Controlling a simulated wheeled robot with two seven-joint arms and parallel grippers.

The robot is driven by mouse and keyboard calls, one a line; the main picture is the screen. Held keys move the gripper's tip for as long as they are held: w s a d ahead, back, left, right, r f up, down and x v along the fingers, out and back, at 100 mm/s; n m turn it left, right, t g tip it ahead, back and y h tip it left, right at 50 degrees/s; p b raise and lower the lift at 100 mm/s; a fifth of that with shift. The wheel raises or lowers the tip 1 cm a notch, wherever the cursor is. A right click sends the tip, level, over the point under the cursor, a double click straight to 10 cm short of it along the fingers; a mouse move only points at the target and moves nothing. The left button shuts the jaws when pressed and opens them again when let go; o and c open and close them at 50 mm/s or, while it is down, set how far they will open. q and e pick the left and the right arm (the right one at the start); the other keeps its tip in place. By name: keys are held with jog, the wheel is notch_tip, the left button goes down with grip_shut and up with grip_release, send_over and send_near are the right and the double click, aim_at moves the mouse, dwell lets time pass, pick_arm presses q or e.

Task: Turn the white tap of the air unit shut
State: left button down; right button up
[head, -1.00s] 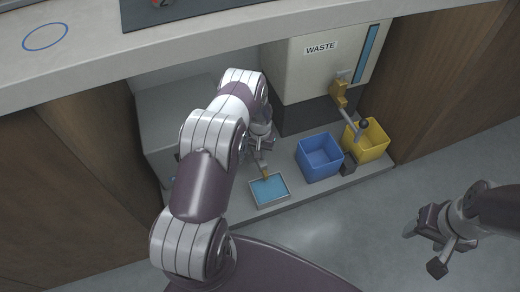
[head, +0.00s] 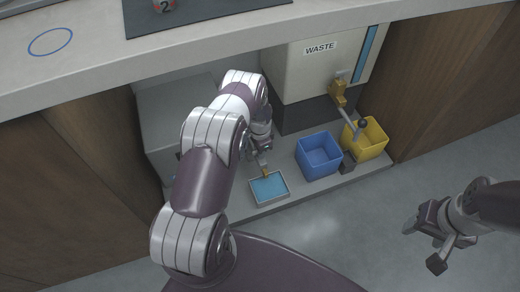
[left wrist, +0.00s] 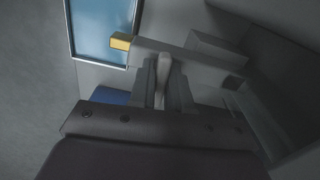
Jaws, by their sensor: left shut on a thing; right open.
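The white tap (left wrist: 163,75) shows in the left wrist view as a pale handle standing between the fingers of my left gripper (left wrist: 162,92), which is shut on it. In the head view my left gripper (head: 261,150) is low in the bay under the counter, beside the grey box of the air unit (head: 178,112). The gripper and arm hide the tap there. A yellow outlet tip (left wrist: 121,41) ends over the blue tray. My right gripper (head: 423,245) is open and empty above the floor at the right.
The shallow blue tray (head: 286,190) lies on the low shelf in front of the air unit. A blue bin (head: 320,158) and a yellow bin (head: 375,140) stand to its right. The waste tank (head: 310,75) with a brass valve (head: 338,92) hangs above. The counter edge runs overhead.

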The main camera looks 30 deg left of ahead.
pick_arm(q)
jog(key=shift+m, duration=0.7)
jog(key=c, duration=1.1)
grip_release()
notch_tip(320, 180, up, 8)
jog(key=p, duration=0.4)
jog(key=shift+f, duration=0.2)
